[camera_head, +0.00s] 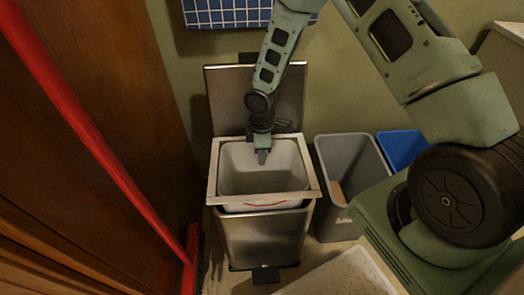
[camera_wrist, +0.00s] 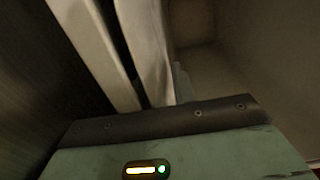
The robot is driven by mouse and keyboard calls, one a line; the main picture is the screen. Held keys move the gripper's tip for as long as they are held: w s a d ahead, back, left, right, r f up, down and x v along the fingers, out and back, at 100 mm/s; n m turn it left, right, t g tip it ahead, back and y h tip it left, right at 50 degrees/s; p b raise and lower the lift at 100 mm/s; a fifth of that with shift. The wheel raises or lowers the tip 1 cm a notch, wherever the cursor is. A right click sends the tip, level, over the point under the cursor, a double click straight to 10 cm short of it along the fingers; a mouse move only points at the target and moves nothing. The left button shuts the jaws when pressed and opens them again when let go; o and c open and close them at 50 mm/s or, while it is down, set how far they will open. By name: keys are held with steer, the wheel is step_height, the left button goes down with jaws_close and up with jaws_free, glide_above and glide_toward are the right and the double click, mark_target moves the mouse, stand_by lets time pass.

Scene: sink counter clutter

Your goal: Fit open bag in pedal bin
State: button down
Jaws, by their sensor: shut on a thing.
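The pedal bin (camera_head: 262,240) stands upright against the wall, a metal box with its lid (camera_head: 230,95) open and leaning back. The open bag (camera_head: 265,180) is pale grey, with a broad square rim and a small red mark low at its front. It sits over the bin's mouth, its rim above the metal body. My gripper (camera_head: 262,157) points down at the bag's back edge and is shut on it. In the wrist view, pale rim strips (camera_wrist: 95,50) run beside my gripper; its fingertips and the exact grip are hidden.
A grey waste bin (camera_head: 350,165) and a blue bin (camera_head: 400,148) stand close on the right. A red pole (camera_head: 100,140) leans along the brown wooden panel on the left. A blue checked cloth (camera_head: 225,12) hangs above. A pale speckled surface (camera_head: 345,275) lies at the front right.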

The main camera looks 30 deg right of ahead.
steer(key=shift+s+f+g, duration=0.3)
steer(key=shift+s+f, duration=0.55)
steer(key=shift+f, duration=0.1)
steer(key=c, duration=1.1)
jaws_free()
steer(key=shift+o, duration=0.2)
steer(key=shift+w, duration=0.1)
step_height(320, 180, up, 19)
steer(key=w+p, duration=0.2)
steer(key=p, duration=0.4)
steer(key=shift+w+d+f, duration=0.15)
steer(key=shift+w+d, duration=0.1)
steer(key=shift+d, duration=0.05)
